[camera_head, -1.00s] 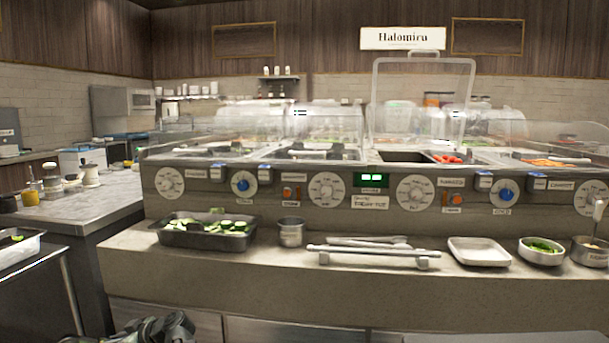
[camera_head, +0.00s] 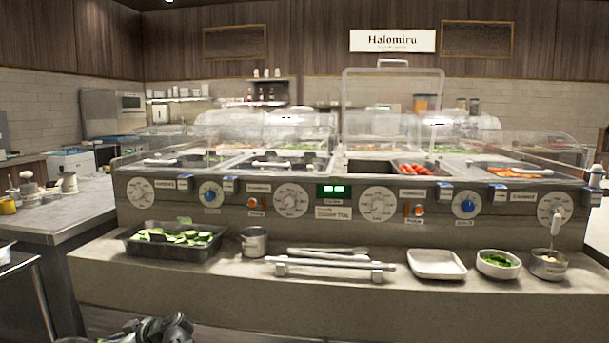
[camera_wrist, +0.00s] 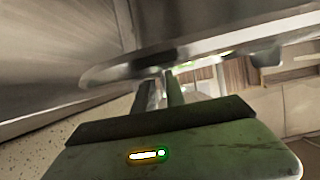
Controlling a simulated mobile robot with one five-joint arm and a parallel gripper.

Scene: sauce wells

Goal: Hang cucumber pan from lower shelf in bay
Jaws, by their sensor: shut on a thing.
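A dark pan of cucumber slices (camera_head: 172,246) sits on the ledge below the counter's front panel, at the left in the head view. The serving counter above it has an open bay (camera_head: 370,166) under a raised clear lid. In the wrist view my gripper (camera_wrist: 160,88) is shut on a grey metal thing with a long rim (camera_wrist: 200,47), which fills the top of the view. Its contents are hidden and I cannot tell which pan it is.
Along the ledge stand a metal cup (camera_head: 254,242), a rack with tongs (camera_head: 330,266), a white tray (camera_head: 436,264), a bowl of greens (camera_head: 498,264) and a metal pot (camera_head: 548,264). A cart edge (camera_head: 25,262) is at the far left.

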